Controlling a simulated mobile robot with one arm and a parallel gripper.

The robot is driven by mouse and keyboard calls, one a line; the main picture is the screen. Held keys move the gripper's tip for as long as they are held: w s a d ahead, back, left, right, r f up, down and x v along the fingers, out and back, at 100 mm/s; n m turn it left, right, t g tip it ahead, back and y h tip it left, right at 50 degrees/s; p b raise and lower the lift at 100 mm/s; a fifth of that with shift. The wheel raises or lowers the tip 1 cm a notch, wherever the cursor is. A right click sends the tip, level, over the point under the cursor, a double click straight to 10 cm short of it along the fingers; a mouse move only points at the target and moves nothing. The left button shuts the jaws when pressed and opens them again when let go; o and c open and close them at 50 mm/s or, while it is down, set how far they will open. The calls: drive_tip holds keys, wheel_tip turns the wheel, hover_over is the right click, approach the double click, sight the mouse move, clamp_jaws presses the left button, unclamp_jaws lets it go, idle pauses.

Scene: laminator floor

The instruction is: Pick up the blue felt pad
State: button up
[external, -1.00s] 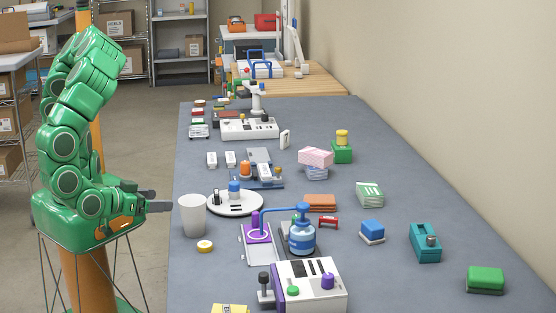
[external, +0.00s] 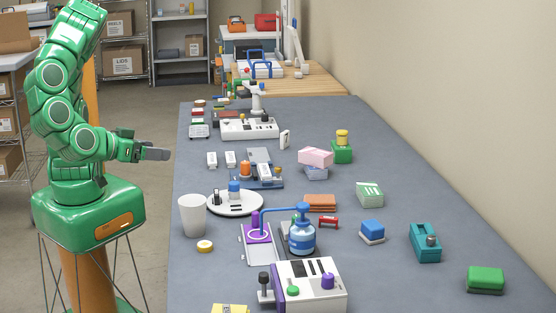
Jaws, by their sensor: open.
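A small blue block on a pale base, which looks like the blue felt pad (external: 372,230), sits on the right half of the grey table. It lies between a small red part and a teal device. My gripper (external: 160,154) is at the table's left edge, above the tabletop level and pointing right. It is open and holds nothing that I can see. It is far from the blue pad, with several objects between them.
On the grey table (external: 420,185), a white cup (external: 193,215) stands near the left edge. A blue pump bottle (external: 302,232), a white control box (external: 308,285), a teal device (external: 425,243) and a green block (external: 485,278) stand around the pad. The wall (external: 460,90) borders the right.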

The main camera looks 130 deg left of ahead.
drive_tip(key=w+a+f+n+t+h, duration=0.25)
drive_tip(key=w+n+h, duration=0.2)
drive_tip(key=w, duration=1.25)
drive_tip(key=w+a+f+n+t+h, duration=0.1)
drive_tip(key=w+f+n+t+h, duration=0.3)
drive_tip(key=w, duration=1.2)
drive_tip(key=w+a+r+n+t+h, duration=0.25)
drive_tip(key=w+a+r, duration=0.25)
drive_tip(key=w+a, duration=0.25)
drive_tip(key=w+a+r+n+t+h, duration=0.2)
drive_tip(key=w+a+r+h, duration=0.15)
drive_tip(key=w+a, duration=0.4)
drive_tip(key=s+a+r+h, duration=0.25)
drive_tip(key=a+h, duration=0.25)
drive_tip(key=a, duration=0.9)
drive_tip(key=s+a+f+g+h, duration=0.2)
drive_tip(key=s+a+f+g, duration=0.15)
drive_tip(key=s+a, duration=0.5)
approach(378, 235)
drive_tip(key=shift+d+f+t, duration=0.45)
drive_tip(key=shift+d+f, duration=0.05)
drive_tip(key=shift+d, duration=0.15)
drive_tip(key=shift+w+d+f, duration=0.2)
drive_tip(key=shift+w+f, duration=0.1)
drive_tip(key=shift+w, duration=0.1)
drive_tip(key=shift+a+x, duration=0.2)
drive_tip(key=shift+x, duration=3.2)
drive_tip(key=shift+w+r, duration=0.1)
drive_tip(key=shift+w, duration=0.05)
drive_tip(key=c, duration=1)
